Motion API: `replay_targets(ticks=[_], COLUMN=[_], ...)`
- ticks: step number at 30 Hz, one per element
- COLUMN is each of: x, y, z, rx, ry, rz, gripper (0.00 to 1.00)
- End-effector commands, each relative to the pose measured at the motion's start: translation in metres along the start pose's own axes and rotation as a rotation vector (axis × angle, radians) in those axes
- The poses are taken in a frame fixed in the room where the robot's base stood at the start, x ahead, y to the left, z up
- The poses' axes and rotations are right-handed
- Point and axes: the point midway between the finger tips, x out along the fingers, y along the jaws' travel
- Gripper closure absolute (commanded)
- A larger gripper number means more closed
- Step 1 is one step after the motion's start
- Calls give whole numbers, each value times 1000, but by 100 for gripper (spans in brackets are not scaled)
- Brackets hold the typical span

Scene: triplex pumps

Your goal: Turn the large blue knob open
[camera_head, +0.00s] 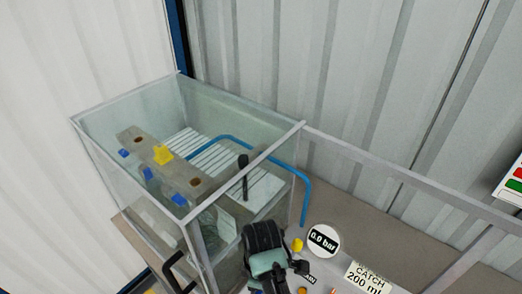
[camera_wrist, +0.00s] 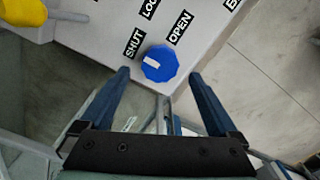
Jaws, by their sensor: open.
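The large blue knob (camera_wrist: 160,64) sits on a pale panel in the wrist view, between the labels SHUT (camera_wrist: 133,43) and OPEN (camera_wrist: 180,27). Its white mark lies on its left part, toward the SHUT side. My gripper (camera_wrist: 160,73) is open, with one blue finger on each side of the knob in the picture. Nothing is between the fingers but the view of the knob; I cannot tell the remaining depth gap. In the head view my gripper (camera_head: 275,268) is over the panel at the bottom, and I cannot make out the large knob there.
A yellow part (camera_wrist: 25,14) is at the wrist view's upper left. In the head view, a clear-walled tank (camera_head: 125,190) with a blue pipe (camera_head: 305,200) stands left of the panel. A 0.0 bar gauge (camera_head: 323,240) and small yellow part (camera_head: 297,245) are near my gripper.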

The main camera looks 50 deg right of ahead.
Motion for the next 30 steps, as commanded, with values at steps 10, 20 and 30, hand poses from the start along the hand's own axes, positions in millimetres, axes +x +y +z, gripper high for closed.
replay_targets(ticks=[10,20,30], x=[32,33,33], y=[0,0,0], z=[0,0,0], rx=[0,0,0], ry=[0,0,0], rz=[0,1,0], gripper=[4,17,78])
